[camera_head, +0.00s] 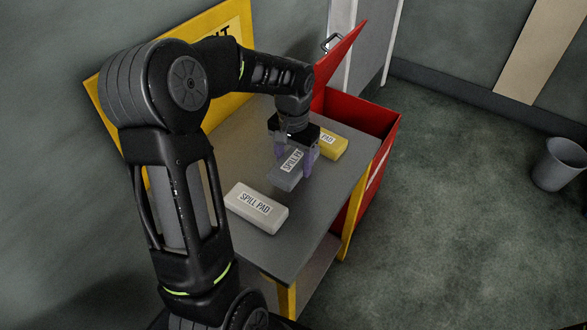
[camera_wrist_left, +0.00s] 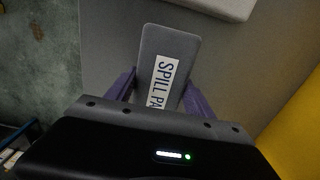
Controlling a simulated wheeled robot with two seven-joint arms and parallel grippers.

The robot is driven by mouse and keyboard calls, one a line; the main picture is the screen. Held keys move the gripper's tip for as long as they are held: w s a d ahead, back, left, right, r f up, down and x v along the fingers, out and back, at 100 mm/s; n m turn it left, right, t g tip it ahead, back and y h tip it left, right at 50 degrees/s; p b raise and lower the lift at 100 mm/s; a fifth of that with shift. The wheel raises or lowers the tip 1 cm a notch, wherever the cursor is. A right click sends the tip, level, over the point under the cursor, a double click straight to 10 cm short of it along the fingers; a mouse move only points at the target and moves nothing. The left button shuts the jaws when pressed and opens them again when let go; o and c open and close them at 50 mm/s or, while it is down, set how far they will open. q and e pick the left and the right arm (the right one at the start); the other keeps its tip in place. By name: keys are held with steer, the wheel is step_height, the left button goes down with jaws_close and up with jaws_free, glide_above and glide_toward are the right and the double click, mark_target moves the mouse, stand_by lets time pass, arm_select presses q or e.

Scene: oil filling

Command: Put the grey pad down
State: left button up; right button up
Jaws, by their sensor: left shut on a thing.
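The grey pad (camera_head: 287,179) has a white "SPILL PAD" label. My left gripper (camera_head: 294,166) is shut on it, with one purple finger on each side. In the left wrist view the grey pad (camera_wrist_left: 169,45) lies between the purple fingers of my left gripper (camera_wrist_left: 160,90). The pad is at or just above the grey table top (camera_head: 318,202); I cannot tell whether it touches. My right gripper is not in view.
A white spill pad (camera_head: 257,207) lies on the table nearer the front. A yellow pad (camera_head: 333,145) lies behind the gripper. A red bin (camera_head: 383,121) with a raised lid stands beyond the table. A grey bucket (camera_head: 558,164) stands on the floor at right.

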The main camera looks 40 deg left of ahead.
mark_target(293, 170)
arm_select(q)
steer(key=shift+f, duration=1.6)
steer(key=shift+f, duration=0.15)
steer(key=o, duration=1.6)
step_height(293, 170, up, 12)
steer(key=shift+r, duration=0.2)
